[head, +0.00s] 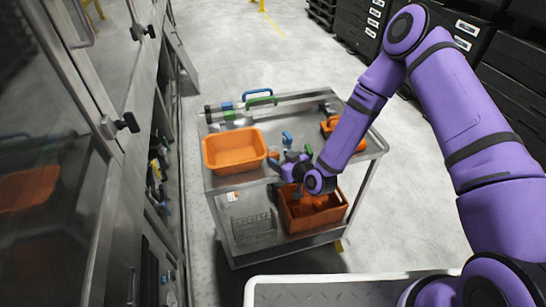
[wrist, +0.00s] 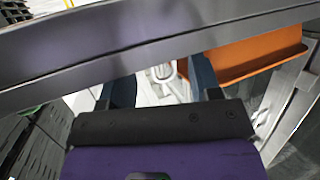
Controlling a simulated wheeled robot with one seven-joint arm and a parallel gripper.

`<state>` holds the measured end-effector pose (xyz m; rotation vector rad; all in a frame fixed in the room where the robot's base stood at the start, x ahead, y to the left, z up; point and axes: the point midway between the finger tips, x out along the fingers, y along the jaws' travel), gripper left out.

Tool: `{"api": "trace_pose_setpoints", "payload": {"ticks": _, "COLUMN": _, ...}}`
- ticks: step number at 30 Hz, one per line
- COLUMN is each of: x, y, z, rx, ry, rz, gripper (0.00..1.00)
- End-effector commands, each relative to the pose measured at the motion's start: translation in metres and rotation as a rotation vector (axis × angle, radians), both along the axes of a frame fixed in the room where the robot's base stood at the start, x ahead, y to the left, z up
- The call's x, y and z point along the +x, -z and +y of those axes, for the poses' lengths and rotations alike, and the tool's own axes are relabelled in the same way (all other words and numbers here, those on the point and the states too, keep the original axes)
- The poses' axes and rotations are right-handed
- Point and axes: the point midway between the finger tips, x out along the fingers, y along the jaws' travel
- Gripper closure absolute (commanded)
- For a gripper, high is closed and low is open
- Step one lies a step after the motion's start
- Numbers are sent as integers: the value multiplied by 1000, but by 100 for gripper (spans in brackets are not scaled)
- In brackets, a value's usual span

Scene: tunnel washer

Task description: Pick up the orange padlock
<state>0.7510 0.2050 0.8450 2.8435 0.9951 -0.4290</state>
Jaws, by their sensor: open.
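I cannot surely pick out the orange padlock. A small orange patch (head: 273,155) shows in the head view on the cart's top, right of the orange tub and close to my gripper, too small to identify. My gripper (head: 280,165) is over the near edge of the cart top, below a small blue item (head: 287,138). In the wrist view my gripper (wrist: 165,85) is open, its two dark blue fingers apart. A pale grey loop (wrist: 163,72) shows between them, beyond a grey rail (wrist: 120,45); I cannot tell whether it is a shackle.
A metal cart (head: 222,183) bears an orange tub (head: 235,150), also in the wrist view (wrist: 250,55), and a smaller orange container (head: 328,127). An orange crate (head: 330,217) is on its lower shelf. Washer panels stand at left, black crates (head: 362,27) at back right.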

Motion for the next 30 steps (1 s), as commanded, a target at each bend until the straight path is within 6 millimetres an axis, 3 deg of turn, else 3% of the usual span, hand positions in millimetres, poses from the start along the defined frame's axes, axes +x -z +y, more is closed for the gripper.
{"api": "trace_pose_setpoints", "payload": {"ticks": 6, "x": 20, "y": 9, "z": 15, "rx": 0, "ry": 2, "rz": -1, "gripper": 42}}
{"api": "trace_pose_setpoints", "payload": {"ticks": 15, "x": 22, "y": 10, "z": 18, "rx": -1, "ry": 0, "rz": 1, "gripper": 42}}
{"api": "trace_pose_setpoints", "payload": {"ticks": 19, "x": 22, "y": 10, "z": 18, "rx": -1, "ry": 0, "rz": 1, "gripper": 73}}
{"api": "trace_pose_setpoints", "payload": {"ticks": 30, "x": 22, "y": 7, "z": 18, "rx": 0, "ry": 1, "rz": 0, "gripper": 74}}
